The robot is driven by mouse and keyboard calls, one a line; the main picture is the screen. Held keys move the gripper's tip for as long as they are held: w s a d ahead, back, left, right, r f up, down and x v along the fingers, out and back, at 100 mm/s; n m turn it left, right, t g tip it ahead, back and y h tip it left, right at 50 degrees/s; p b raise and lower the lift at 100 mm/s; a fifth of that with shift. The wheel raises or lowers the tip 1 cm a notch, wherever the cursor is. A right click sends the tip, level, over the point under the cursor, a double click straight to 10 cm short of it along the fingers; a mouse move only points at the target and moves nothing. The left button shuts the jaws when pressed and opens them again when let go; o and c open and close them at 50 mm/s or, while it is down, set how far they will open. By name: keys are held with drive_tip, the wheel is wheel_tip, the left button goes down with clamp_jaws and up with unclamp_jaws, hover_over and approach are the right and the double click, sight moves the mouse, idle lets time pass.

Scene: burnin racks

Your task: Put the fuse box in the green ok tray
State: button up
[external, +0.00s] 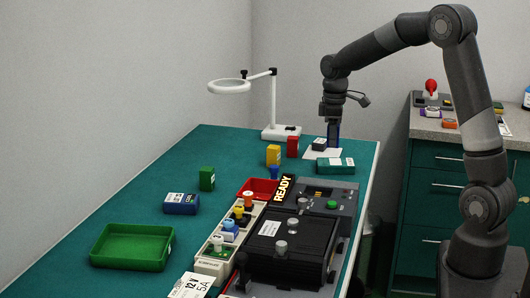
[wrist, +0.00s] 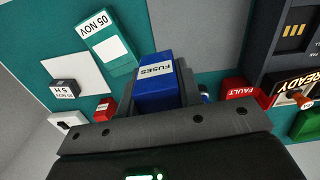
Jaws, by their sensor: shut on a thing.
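The fuse box is a blue box (wrist: 156,88) with a white FUSES label. In the wrist view it sits between the fingers of my gripper (wrist: 158,82), which is shut on it. In the external view my gripper (external: 333,121) points down at the far end of the green bench, over the white sheet. The box shows there only as a small dark blue shape (external: 333,131) and its gap to the bench is hard to judge. The green tray (external: 130,262) lies at the near left of the bench, looks empty, and is far from my gripper.
A blue labelled box (external: 181,208) and a green block (external: 207,178) stand between the tray and my gripper. Yellow (external: 273,155) and red (external: 292,146) blocks and a magnifier lamp (external: 282,133) are close by. The black test rack (external: 290,250) and red tray (external: 258,187) are nearer.

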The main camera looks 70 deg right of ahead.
drive_tip(key=w+a+n, duration=0.3)
drive_tip(key=w+a, duration=0.8)
drive_tip(key=w, duration=0.4)
drive_tip(key=n, duration=0.5)
hover_over(156, 257)
drive_tip(key=f, duration=0.4)
drive_tip(key=d+f, duration=0.1)
drive_tip(key=f, duration=0.1)
drive_tip(key=shift+f, duration=0.4)
drive_tip(key=shift+a+f, duration=0.25)
drive_tip(key=shift+a, duration=0.2)
drive_tip(key=shift+f, duration=1.95)
drive_tip(key=shift+f, duration=0.1)
